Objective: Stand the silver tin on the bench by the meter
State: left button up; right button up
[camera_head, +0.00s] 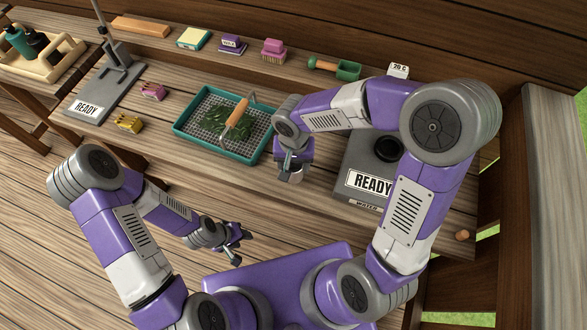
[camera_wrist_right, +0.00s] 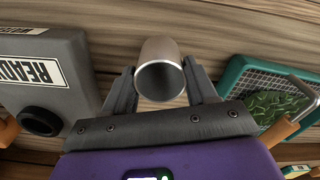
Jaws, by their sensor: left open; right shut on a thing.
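The silver tin (camera_wrist_right: 160,70) is a small, open-topped metal cylinder between the fingers of my right gripper (camera_wrist_right: 160,88). Its open mouth faces the wrist camera. In the head view my right gripper (camera_head: 292,165) is over the bench (camera_head: 170,125), between the teal tray and the grey box, with the tin (camera_head: 291,177) partly hidden in it. Whether the tin touches the bench is not clear. A small white block reading "20 C" (camera_head: 398,71) is at the back right, partly behind my right arm. My left gripper (camera_head: 241,246) is open and empty, in front of the bench.
A teal mesh tray (camera_head: 184,125) with green leaves and a wooden-handled tool lies left of the tin. A grey box marked READY and WATER (camera_head: 352,160) stands right. A grey stand (camera_head: 122,72), yellow and pink clips, and a back shelf of small items are further off.

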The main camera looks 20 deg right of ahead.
aim_at(294, 170)
jog(key=shift+f+b, duration=0.3)
jog(key=shift+f, duration=1.35)
jog(key=shift+f, duration=0.15)
jog(key=o, duration=1.5)
notch_tip(294, 170, up, 12)
jog(key=p, duration=0.2)
jog(key=shift+p, duration=0.35)
